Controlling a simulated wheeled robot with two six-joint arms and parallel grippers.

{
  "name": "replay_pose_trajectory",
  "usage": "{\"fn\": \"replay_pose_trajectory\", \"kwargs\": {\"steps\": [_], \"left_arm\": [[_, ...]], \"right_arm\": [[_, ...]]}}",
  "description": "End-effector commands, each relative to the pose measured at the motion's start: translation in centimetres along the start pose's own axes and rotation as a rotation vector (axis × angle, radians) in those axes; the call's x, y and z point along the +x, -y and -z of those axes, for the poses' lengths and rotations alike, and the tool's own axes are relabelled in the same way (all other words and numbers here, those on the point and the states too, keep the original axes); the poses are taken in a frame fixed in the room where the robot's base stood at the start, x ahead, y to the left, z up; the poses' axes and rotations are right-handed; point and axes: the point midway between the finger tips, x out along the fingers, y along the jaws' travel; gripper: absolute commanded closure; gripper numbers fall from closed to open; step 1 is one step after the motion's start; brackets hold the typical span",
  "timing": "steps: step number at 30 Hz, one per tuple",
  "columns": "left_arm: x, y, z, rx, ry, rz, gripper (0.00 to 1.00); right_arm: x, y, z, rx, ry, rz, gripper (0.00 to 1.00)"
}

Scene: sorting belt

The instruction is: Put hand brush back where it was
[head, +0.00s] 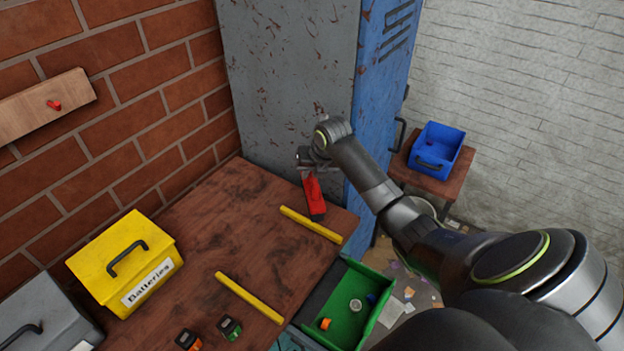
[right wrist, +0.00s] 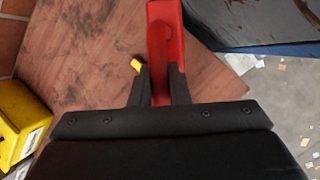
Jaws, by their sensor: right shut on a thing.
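The red hand brush (head: 314,198) is in my right gripper (head: 307,170), over the far right part of the brown table, close to the grey side of the locker. In the right wrist view its red body (right wrist: 165,40) sits between the two dark fingers (right wrist: 160,82) and extends away from them. My right gripper is shut on it. I cannot make out the bristles, nor whether the brush touches the table. My left gripper is not in view.
Yellow strips (head: 310,224), a yellow Batteries box (head: 105,275) and small items lie on the table (head: 215,225). A green bin (head: 345,335), blue bin (head: 428,163) and locker (head: 290,70) stand right and behind.

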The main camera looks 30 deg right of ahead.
Motion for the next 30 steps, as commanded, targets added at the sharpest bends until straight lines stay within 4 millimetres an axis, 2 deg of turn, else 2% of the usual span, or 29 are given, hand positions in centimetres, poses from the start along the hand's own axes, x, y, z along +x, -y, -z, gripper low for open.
{"fn": "replay_pose_trajectory", "kwargs": {"steps": [4, 9, 13, 26, 27, 30], "left_arm": [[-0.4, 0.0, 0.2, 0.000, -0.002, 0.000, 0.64], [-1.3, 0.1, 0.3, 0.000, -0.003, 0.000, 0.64], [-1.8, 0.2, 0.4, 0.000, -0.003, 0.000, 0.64], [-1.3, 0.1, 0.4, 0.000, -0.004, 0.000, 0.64], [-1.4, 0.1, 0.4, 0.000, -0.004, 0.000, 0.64], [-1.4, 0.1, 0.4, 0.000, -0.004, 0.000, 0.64]], "right_arm": [[0.9, 0.1, 0.4, 0.000, 0.000, 0.001, 1.00], [3.3, 0.7, 1.4, 0.000, -0.002, 0.001, 1.00], [3.8, 1.0, 1.3, -0.001, 0.002, 0.001, 1.00], [4.5, 1.1, 1.6, -0.002, 0.003, 0.001, 1.00], [4.4, 1.1, 1.6, -0.002, 0.002, 0.001, 0.80], [4.4, 1.1, 1.6, -0.002, 0.002, 0.001, 0.67]]}}
